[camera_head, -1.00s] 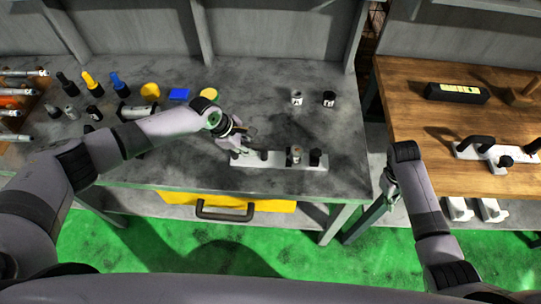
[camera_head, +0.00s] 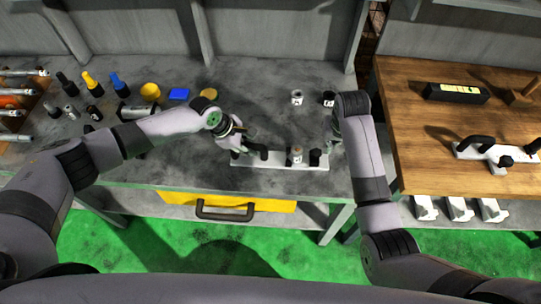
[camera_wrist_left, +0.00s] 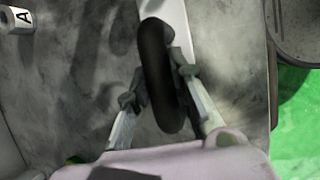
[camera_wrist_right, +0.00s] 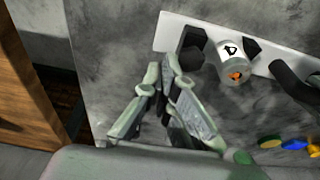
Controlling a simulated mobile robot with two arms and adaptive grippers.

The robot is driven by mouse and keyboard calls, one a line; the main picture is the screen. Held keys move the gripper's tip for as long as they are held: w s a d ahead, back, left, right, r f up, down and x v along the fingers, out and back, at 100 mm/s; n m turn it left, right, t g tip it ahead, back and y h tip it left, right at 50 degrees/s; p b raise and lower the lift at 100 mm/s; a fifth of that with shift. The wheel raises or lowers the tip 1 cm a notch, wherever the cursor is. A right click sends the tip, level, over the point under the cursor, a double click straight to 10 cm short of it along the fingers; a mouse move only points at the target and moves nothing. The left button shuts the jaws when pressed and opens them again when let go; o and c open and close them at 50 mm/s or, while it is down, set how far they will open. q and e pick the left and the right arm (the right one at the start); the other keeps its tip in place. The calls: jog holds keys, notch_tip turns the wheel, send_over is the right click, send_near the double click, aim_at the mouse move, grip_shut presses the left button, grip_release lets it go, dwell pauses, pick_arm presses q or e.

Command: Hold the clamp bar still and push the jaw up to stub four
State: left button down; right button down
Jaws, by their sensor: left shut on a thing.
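The clamp bar (camera_head: 240,162) is a white strip near the front of the grey bench, with an arched black handle at its left end. My left gripper (camera_head: 238,152) is shut on this handle (camera_wrist_left: 157,75). Toward the bar's right end, a labelled metal-and-white stub (camera_wrist_right: 232,65), apparently marked D, stands between black blocks. The outer black block (camera_wrist_right: 190,45), which may be the jaw, also shows in the head view (camera_head: 315,157). My right gripper (camera_wrist_right: 162,72) has its fingertips nearly together, empty, just short of the outer block. In the head view my right arm hides it.
Two labelled stubs (camera_head: 297,97) stand farther back on the bench, one (camera_head: 329,98) close to my right arm. A wooden table (camera_head: 430,135) with another handled bar stands at right, across a gap.

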send_over(325, 160)
jog(key=shift+s+d+f, duration=0.1)
jog(key=shift+s+f, duration=0.1)
jog(key=shift+f, duration=0.9)
jog(key=shift+s+f, duration=0.15)
jog(key=shift+f, duration=0.9)
jog(key=shift+f, duration=1.55)
dwell(0.4)
jog(key=shift+r, duration=0.15)
jog(key=shift+r, duration=1.6)
